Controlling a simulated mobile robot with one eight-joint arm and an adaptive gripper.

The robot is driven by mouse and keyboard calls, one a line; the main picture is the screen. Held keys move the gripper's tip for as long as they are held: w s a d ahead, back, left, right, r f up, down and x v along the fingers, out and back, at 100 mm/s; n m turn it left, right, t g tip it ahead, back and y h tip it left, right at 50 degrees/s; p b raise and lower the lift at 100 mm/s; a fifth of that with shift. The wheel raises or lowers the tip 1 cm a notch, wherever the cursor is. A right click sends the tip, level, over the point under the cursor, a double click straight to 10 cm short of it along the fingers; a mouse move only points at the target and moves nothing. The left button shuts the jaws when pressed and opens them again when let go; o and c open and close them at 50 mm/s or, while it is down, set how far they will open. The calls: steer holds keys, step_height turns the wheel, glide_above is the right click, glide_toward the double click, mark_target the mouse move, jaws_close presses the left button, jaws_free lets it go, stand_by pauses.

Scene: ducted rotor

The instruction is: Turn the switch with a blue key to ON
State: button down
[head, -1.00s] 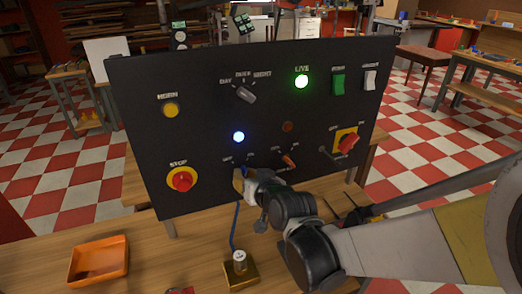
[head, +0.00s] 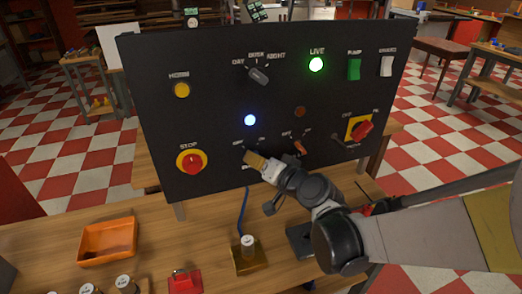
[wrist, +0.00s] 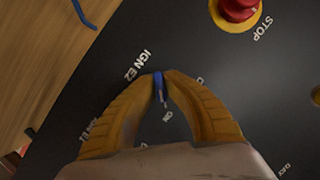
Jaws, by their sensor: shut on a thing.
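The blue key (wrist: 158,86) sits in a key switch low on the black panel, beside the label "IGN E2". My gripper (wrist: 160,76) has its yellow fingertips closed on the key from both sides. In the head view my gripper (head: 252,158) reaches the panel's lower middle, below the lit blue lamp (head: 250,120). There the key is mostly hidden behind the fingers. Small position labels show around the switch, partly covered by the fingers, so I cannot tell clearly which mark the key points to.
An orange-handled key switch (head: 300,147) is just right. The red STOP button (head: 192,161) is left; a red-and-yellow rotary switch (head: 361,129) is far right. A blue cord (head: 242,215) hangs to a brass block (head: 250,260) on the bench. An orange tray (head: 107,242) is at left.

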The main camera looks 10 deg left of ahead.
steer(key=c, duration=1.5)
jaws_free()
steer(key=v, duration=1.2)
steer(key=s+d+f+g+h, duration=0.1)
steer(key=s+d+h, duration=0.4)
steer(key=d, duration=0.8)
steer(key=s+d+f+g+h, duration=0.1)
steer(key=s+d+f+h, duration=0.2)
steer(key=d, duration=1)
steer(key=s+h, duration=0.2)
steer(key=s, duration=0.2)
steer(key=shift+m+g+h, duration=0.3)
steer(key=shift+m+g, duration=0.1)
